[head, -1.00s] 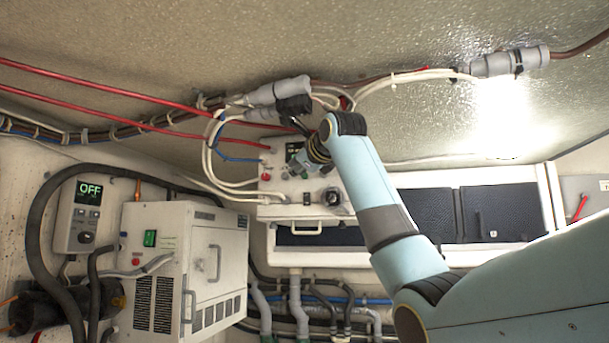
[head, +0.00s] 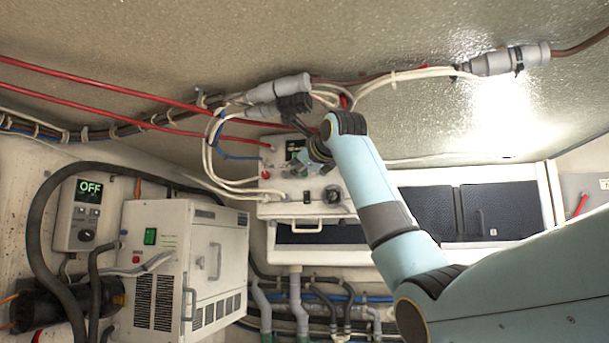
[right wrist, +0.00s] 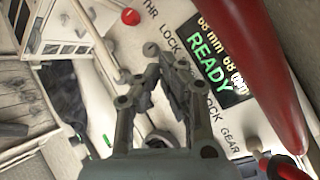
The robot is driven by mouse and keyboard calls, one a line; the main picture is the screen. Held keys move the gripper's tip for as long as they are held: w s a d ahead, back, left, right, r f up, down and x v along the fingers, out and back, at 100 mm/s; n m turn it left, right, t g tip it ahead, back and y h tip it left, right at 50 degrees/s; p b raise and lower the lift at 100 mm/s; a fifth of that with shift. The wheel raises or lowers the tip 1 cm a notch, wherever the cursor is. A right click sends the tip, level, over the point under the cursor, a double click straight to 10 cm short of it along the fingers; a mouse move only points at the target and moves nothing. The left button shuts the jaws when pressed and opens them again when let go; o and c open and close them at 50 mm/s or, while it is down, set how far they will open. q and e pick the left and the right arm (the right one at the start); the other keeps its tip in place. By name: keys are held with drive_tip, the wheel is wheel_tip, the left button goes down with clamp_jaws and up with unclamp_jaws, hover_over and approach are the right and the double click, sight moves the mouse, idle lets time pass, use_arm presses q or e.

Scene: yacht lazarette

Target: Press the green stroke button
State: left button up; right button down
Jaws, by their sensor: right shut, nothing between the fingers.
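A white control box (head: 285,209) hangs at the middle of the head view, with a dark display, a red button and knobs. In the right wrist view its display (right wrist: 218,72) reads "READY" in green beside "68 mm". Printed words include "THR", "LOCK" and "GEAR". My right gripper (right wrist: 160,72) is shut and empty, its fingers in front of the panel between the red button (right wrist: 130,17) and the display. In the head view, it shows small before the panel (head: 300,165). I cannot make out a green stroke button on this panel; the fingers hide part of it. My left gripper is out of view.
A white cabinet (head: 208,260) at left carries a green rectangular switch (head: 150,237). A grey controller (head: 78,215) reads "OFF". Red cables (head: 110,93) and grey connectors (head: 505,60) run above the panel. A thick red cable (right wrist: 270,70) crosses close in the right wrist view.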

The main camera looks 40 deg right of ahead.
drive_tip(key=shift+w, duration=0.1)
idle(0.6)
drive_tip(key=shift+w+d, duration=0.2)
drive_tip(key=shift+d, duration=0.15)
drive_tip(key=shift+w+d, duration=0.2)
drive_tip(key=shift+d, duration=0.05)
idle(0.7)
drive_tip(key=shift+a, duration=0.1)
drive_tip(key=shift+s+a+f+b, duration=0.1)
drive_tip(key=shift+s+a+b, duration=0.2)
drive_tip(key=shift+b, duration=0.1)
drive_tip(key=shift+s+a, duration=0.2)
drive_tip(key=shift+s+a+b, duration=1)
drive_tip(key=shift+s+a, duration=0.6)
drive_tip(key=shift+a, duration=0.3)
